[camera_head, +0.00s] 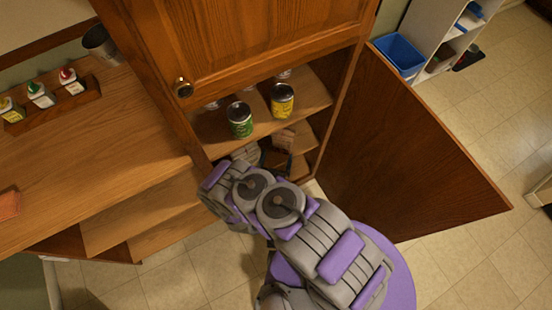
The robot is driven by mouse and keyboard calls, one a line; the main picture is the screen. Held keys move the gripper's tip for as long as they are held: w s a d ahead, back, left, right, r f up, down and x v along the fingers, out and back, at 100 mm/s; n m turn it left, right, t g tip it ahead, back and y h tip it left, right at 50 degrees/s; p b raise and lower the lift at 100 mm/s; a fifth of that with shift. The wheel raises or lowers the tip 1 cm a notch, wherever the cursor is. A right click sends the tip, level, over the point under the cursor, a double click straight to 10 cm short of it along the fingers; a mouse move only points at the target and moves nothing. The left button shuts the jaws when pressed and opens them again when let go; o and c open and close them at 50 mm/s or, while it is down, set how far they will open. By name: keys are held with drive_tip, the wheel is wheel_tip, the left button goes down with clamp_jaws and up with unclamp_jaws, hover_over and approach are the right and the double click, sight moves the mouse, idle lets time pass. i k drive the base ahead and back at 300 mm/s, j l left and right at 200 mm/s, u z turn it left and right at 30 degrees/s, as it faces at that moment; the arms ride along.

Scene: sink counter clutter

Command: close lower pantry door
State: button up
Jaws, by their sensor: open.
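The lower pantry door (405,155) is a dark brown wooden panel. It stands wide open, swung out to the right of the pantry cabinet (345,95). My arm reaches up from the bottom of the view toward the cabinet's open lower part. My gripper (276,158) appears as a small dark shape at the lower shelf opening, left of the open door and apart from it. It is open, and its fingers are partly hidden by my arm.
The upper pantry door (230,40) is shut. A green can (240,120) and a yellow can (282,101) stand on the pantry shelf. The wooden counter (110,140) is at left. A blue bin (399,56) stands behind the open door. Tiled floor (460,240) is clear at right.

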sight(388, 162)
drive_tip(key=k+j, duration=0.1)
drive_tip(key=k, duration=0.4)
drive_tip(key=k+j, duration=0.1)
drive_tip(key=k, duration=0.4)
